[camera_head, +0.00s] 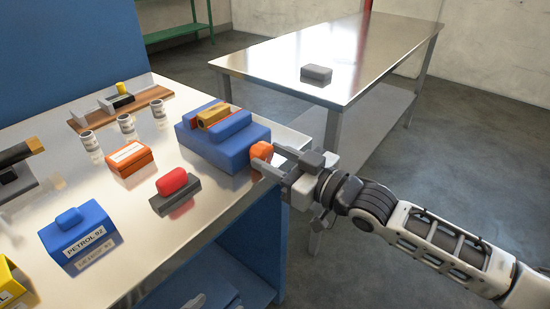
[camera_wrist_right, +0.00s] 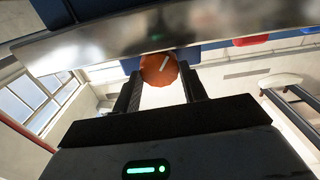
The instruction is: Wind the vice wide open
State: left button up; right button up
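The vice (camera_head: 222,147) is a blue block at the right end of the metal bench. A yellow-orange block (camera_head: 213,114) sits on top between its blue upper parts; I cannot tell whether they pinch it. An orange knob (camera_head: 261,151) sticks out of the vice's right side. My right gripper (camera_head: 268,161) has its fingers on either side of this knob. In the right wrist view, the knob (camera_wrist_right: 158,68), with a pale mark, sits between the fingertips (camera_wrist_right: 160,80), and both appear to touch its sides. My left gripper is not in view.
Near the vice are a red-topped grey block (camera_head: 174,188), an orange box (camera_head: 129,158), a blue labelled box (camera_head: 79,232) and several small cups (camera_head: 127,126). A second metal table (camera_head: 330,50) behind holds a grey block (camera_head: 316,73). Open floor lies at right.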

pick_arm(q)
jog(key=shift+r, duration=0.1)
pick_arm(e)
jog(key=shift+n, duration=0.4)
jog(key=n, duration=0.2)
jog(key=shift+n+p, duration=0.3)
jog(key=shift+p, duration=0.05)
jog(key=shift+s+n, duration=0.1)
jog(key=shift+n, duration=1)
pick_arm(q)
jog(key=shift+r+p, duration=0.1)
jog(key=shift+p, duration=0.2)
pick_arm(e)
jog(key=shift+f+n, duration=0.1)
jog(key=shift+n, duration=0.2)
jog(key=o, duration=1)
jog(key=shift+c, duration=0.2)
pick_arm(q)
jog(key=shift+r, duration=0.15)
